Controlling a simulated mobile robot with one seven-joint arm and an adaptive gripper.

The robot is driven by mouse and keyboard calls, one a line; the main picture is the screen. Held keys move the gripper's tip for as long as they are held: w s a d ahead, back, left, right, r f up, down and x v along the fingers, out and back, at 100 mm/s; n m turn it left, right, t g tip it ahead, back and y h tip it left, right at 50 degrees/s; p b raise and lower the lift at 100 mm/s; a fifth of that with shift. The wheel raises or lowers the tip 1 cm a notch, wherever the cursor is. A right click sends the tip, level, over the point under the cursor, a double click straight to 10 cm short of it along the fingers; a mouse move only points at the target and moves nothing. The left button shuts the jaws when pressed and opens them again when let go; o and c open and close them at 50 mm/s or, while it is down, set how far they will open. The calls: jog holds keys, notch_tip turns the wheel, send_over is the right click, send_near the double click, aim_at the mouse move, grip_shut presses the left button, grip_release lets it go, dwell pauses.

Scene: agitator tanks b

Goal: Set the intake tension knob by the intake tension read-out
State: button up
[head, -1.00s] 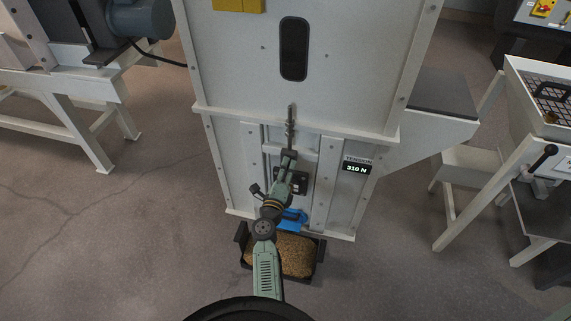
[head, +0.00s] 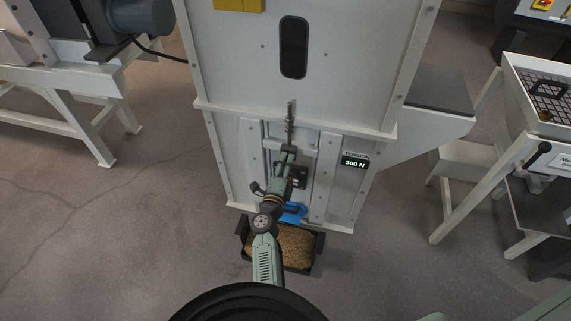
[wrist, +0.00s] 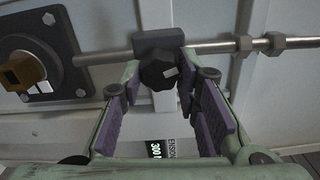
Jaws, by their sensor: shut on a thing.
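The intake tension knob (wrist: 157,74) is dark and lobed with a small white mark, set under a dark block on a horizontal threaded rod in the wrist view. My gripper (wrist: 159,84) is shut on it, with one purple-padded finger at each side. In the head view my gripper (head: 289,151) is at the front of the pale machine and hides the knob. The tension read-out (head: 354,163) shows 300 N, right of my gripper. It also shows, partly cut off by my gripper, in the wrist view (wrist: 156,149).
A blue handle (head: 293,212) and a dark tray of grain (head: 297,262) sit below my gripper.

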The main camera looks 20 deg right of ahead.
jog(key=o, duration=1.2)
jog(key=shift+c, duration=0.2)
jog(key=v, duration=0.7)
jog(key=shift+s+a, duration=0.15)
jog(key=shift+s, duration=0.05)
